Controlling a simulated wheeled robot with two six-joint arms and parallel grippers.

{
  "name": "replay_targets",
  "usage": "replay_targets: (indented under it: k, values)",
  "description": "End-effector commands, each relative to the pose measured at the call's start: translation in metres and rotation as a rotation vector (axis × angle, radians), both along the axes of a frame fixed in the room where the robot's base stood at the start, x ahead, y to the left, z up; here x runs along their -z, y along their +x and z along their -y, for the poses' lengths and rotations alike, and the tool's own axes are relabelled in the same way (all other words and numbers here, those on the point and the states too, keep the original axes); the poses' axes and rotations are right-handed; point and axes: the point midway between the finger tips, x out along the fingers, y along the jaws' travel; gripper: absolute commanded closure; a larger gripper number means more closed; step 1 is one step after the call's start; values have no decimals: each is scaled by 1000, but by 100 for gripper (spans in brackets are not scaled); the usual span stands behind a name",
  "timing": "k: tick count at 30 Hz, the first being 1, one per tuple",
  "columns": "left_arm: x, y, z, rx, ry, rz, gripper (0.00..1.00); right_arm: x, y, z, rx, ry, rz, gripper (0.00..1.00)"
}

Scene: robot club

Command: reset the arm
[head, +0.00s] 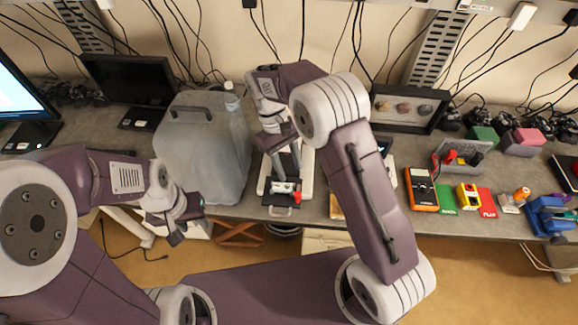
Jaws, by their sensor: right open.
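A small bench device with a white base (308,170) stands on the grey bench (225,211) near its front edge. Its dark upright part and a black platform (272,197) show, with small white and red parts on the platform. My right gripper (282,143) points down over the back of this device and is open. It hides part of the device, so I cannot tell whether they touch. My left gripper (181,226) hangs in front of the bench edge, left of the device and apart from it. Its jaws are too small and dark to judge.
A grey jerrycan (203,150) stands close left of the device. A monitor (128,80) is further left. An orange multimeter (421,190), a yellow gadget (467,196) and a blue vise (547,215) sit on the right, with a framed case (409,108) behind. Cables hang along the wall.

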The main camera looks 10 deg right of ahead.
Motion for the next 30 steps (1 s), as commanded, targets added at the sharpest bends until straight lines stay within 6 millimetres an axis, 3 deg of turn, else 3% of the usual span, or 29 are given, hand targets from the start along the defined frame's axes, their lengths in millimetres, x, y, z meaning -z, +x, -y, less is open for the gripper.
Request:
replay_targets:
  k: [8, 10, 13, 17, 21, 25, 30]
  values:
    - [0, 0, 0, 0, 0, 0, 64, 1, 0, 0, 1, 0, 0, 58]
    - [8, 0, 0, 0, 0, 0, 64, 6, 2, 4, 13, 2, 5, 58]
    - [30, 0, 0, 0, 0, 0, 64, 0, 11, 21, 63, 21, 70, 58]
    - [63, 0, 0, 0, 0, 0, 64, 5, -23, 57, 159, 36, 96, 58]
    - [87, 0, 0, 0, 0, 0, 64, 34, -64, 83, 271, 66, 179, 58]
    - [103, 0, 0, 0, 0, 0, 64, 73, -105, 95, 383, 93, 282, 58]
    - [100, 0, 0, 0, 0, 0, 64, 108, -140, 95, 476, 115, 384, 58]
